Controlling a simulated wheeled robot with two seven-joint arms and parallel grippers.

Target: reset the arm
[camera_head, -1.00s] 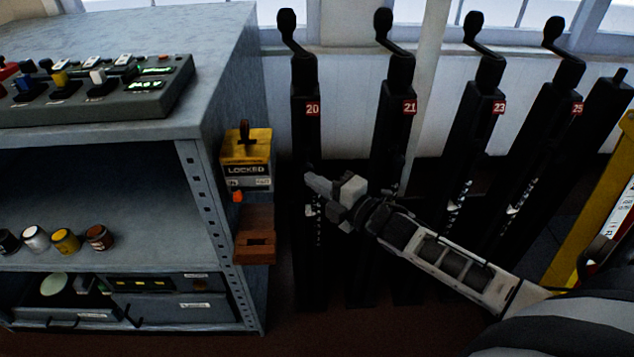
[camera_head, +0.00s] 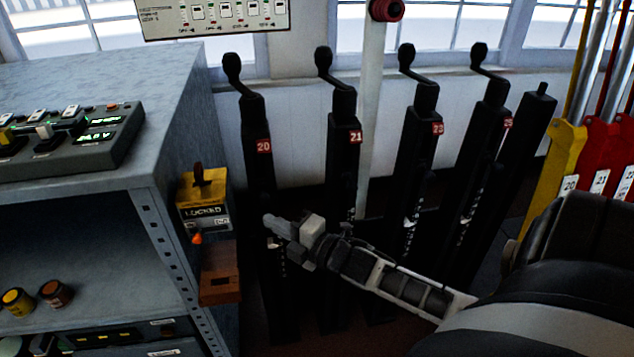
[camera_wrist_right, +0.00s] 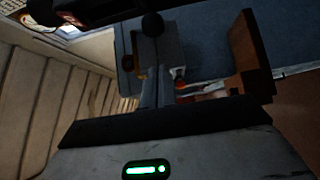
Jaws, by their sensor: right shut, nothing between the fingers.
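My right arm comes in from the lower right of the head view. Its gripper (camera_head: 272,228) is shut and empty, in front of the black lever post numbered 20 (camera_head: 258,165). I cannot tell whether it touches the post. The gripper's fingers (camera_wrist_right: 157,85) also show in the right wrist view, with a wooden block or bracket (camera_wrist_right: 250,55) to their right. Posts 21 (camera_head: 343,165), 23 (camera_head: 422,150) and 25 (camera_head: 482,140) stand to the right, each with a black crank handle on top. My left gripper is not in view.
A grey metal shelf (camera_head: 150,130) fills the left, with a control box (camera_head: 75,140) on top. A yellow box marked LOCKED (camera_head: 203,200) and a brown wooden bracket (camera_head: 220,275) are on its side. Yellow and red levers (camera_head: 595,150) stand at the far right.

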